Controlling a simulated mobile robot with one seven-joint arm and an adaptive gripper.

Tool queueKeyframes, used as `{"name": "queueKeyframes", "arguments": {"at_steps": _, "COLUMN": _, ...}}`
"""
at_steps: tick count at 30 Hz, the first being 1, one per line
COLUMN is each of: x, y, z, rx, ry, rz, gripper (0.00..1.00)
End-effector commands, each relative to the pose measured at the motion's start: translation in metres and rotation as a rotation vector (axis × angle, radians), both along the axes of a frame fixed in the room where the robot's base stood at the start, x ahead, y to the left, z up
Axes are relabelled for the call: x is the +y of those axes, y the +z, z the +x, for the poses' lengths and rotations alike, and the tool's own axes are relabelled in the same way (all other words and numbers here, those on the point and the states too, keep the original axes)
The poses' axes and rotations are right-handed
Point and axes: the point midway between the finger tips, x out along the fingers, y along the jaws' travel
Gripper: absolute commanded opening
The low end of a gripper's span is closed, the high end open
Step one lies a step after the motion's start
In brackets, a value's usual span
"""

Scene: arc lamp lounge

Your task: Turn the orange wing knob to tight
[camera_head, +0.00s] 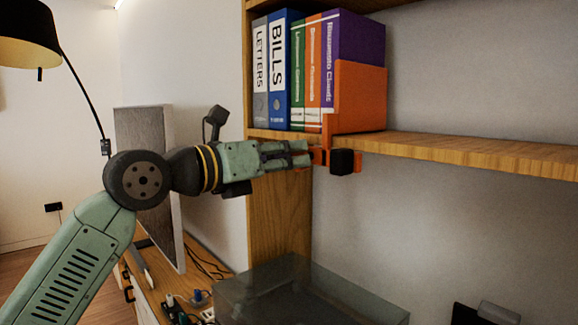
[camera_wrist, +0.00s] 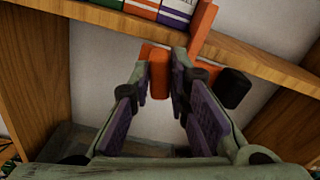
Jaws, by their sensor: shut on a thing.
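The orange wing knob (camera_head: 318,156) sits under the shelf edge, at the left end of a clamp with a black block (camera_head: 342,162). My gripper (camera_head: 300,153) reaches in from the left and is shut on the knob. In the wrist view, the knob (camera_wrist: 159,70) shows between the two fingertips (camera_wrist: 162,82). The black part (camera_wrist: 235,88) shows to the right of the fingers there. The fingers hide part of the knob, and I cannot read any tight mark or the knob's turn. The orange bookend (camera_head: 358,98) stands on the shelf above.
The wooden shelf (camera_head: 470,155) runs just above my gripper, with several binders (camera_head: 277,70) standing on it. A wooden side panel (camera_head: 278,205) stands behind my gripper. A translucent box (camera_head: 300,290) lies below. A grey panel (camera_head: 145,130) stands behind my arm.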

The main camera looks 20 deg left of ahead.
Motion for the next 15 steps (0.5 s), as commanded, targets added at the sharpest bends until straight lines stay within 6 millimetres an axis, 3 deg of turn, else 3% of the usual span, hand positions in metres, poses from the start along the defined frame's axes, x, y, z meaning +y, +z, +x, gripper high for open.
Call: {"name": "queueKeyframes", "arguments": {"at_steps": 15, "x": 0.0018, "y": -0.0042, "z": 0.0012, "rx": 0.273, "ry": 0.001, "rz": -0.409, "gripper": 0.0}}
